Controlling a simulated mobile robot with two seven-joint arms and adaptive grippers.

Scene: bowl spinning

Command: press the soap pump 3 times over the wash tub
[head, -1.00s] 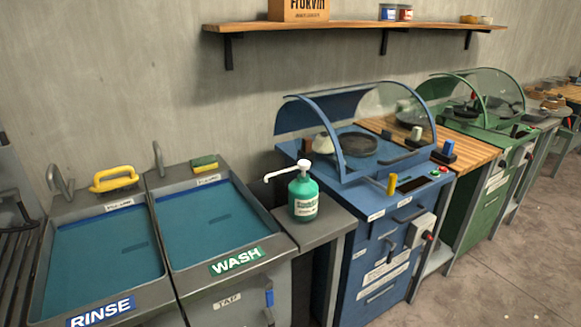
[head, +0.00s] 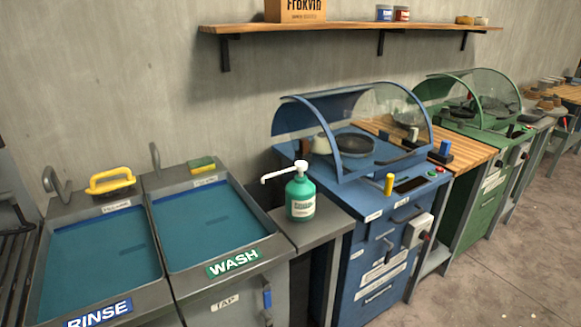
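The soap pump (head: 300,197) is a teal bottle with a pale label and a white pump head. It stands upright on a small grey side shelf (head: 322,228) to the right of the wash tub. Its white spout points left, with the tip near the tub's right rim. The wash tub (head: 236,264) is a grey basin with blue-green water and a green WASH label on its front. Neither of my grippers shows in the head view.
The rinse tub (head: 100,312) is left of the wash tub, with a yellow-handled brush (head: 110,181) behind it. A sponge (head: 202,164) lies behind the wash tub. A blue machine with a clear hood (head: 385,215) stands right of the pump. Floor at right is clear.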

